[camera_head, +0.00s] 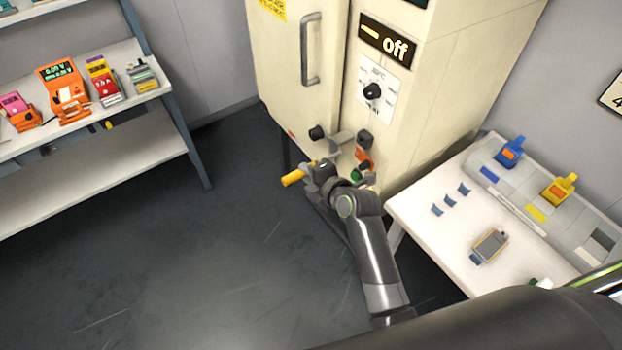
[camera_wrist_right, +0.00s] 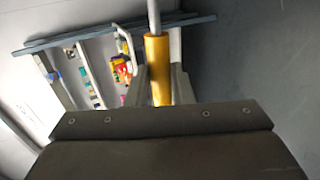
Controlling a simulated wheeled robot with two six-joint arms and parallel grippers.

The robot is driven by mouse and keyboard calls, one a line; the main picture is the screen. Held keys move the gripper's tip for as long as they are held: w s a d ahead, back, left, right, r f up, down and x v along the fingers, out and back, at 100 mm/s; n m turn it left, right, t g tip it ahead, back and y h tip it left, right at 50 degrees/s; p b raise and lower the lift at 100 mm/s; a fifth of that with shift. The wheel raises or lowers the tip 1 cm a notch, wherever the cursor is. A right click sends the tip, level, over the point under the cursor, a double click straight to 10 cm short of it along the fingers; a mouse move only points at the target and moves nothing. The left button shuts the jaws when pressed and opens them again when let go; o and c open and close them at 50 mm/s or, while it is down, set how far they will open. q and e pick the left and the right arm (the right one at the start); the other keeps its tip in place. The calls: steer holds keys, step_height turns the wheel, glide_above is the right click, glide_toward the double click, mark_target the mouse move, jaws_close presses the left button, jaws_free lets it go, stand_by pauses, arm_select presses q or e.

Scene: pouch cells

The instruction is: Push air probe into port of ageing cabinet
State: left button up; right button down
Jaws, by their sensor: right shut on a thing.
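The air probe (camera_head: 292,179) has a yellow handle and is held in my right gripper (camera_head: 312,172), in front of the lower part of the cream ageing cabinet (camera_head: 292,105). In the right wrist view the yellow handle of the probe (camera_wrist_right: 158,72) sits between the two fingers, and a thin pale metal shaft runs on from its end. In the head view the handle points left and the shaft is hidden. I cannot tell which fitting on the cabinet is the port, or whether the probe touches it. My left gripper is not in view.
A dark round fitting (camera_head: 317,132), an orange part (camera_head: 364,158) and a green button (camera_head: 356,174) are near the gripper. The cabinet display (camera_head: 387,42) reads "off". A white bench (camera_head: 445,240) stands right, a shelf with meters (camera_head: 110,120) left. Open floor (camera_head: 210,265) lies between.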

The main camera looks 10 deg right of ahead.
mark_target(333, 157)
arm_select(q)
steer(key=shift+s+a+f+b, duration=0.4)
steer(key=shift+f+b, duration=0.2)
arm_select(e)
steer(key=shift+w+d, duration=0.35)
steer(key=shift+d, duration=0.55)
steer(key=shift+w+d, duration=0.3)
steer(key=shift+d, duration=0.6)
steer(key=shift+w+d, duration=0.35)
steer(key=shift+d, duration=0.55)
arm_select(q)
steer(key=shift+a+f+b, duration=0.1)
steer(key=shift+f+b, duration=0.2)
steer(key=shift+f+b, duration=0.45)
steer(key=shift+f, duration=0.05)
arm_select(e)
steer(key=shift+w+d, duration=0.25)
steer(key=shift+d, duration=0.45)
steer(key=shift+w+d, duration=0.25)
steer(key=shift+d, duration=0.45)
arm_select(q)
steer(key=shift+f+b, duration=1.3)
arm_select(e)
steer(key=shift+w+d, duration=0.3)
steer(key=shift+d, duration=0.6)
steer(key=shift+w+d, duration=0.35)
steer(key=shift+d, duration=0.5)
steer(key=shift+w+d, duration=0.3)
steer(key=shift+d, duration=0.6)
